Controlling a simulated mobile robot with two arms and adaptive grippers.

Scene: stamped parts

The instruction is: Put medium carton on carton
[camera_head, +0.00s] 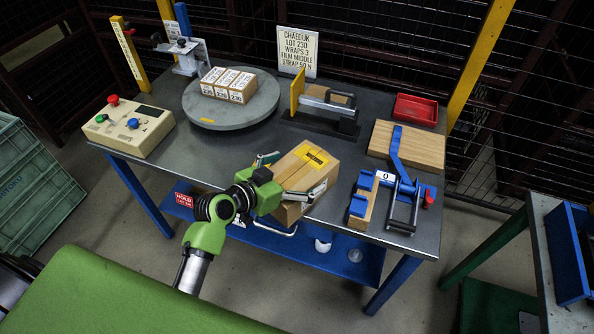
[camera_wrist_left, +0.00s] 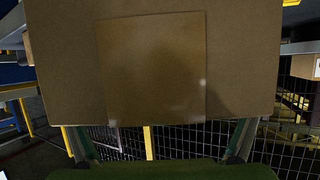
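A medium brown carton (camera_head: 300,165) with a yellow label on top is at the front edge of the grey table. My left gripper (camera_head: 287,178) reaches it from the front left, one finger along each side, and appears shut on it. In the left wrist view the carton (camera_wrist_left: 245,60) fills most of the picture and hides the fingertips. I cannot tell whether its underside touches the table or whether another carton is under it. Three small white-labelled cartons (camera_head: 229,83) sit together on the round turntable (camera_head: 255,112). My right gripper is not in view.
A control box (camera_head: 130,128) stands at the left. A clamp fixture (camera_head: 330,105) is at the back. A flat tan block (camera_head: 420,148), a blue toggle clamp (camera_head: 404,185) and a red tray (camera_head: 416,110) are at the right. Bare table lies left of the carton.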

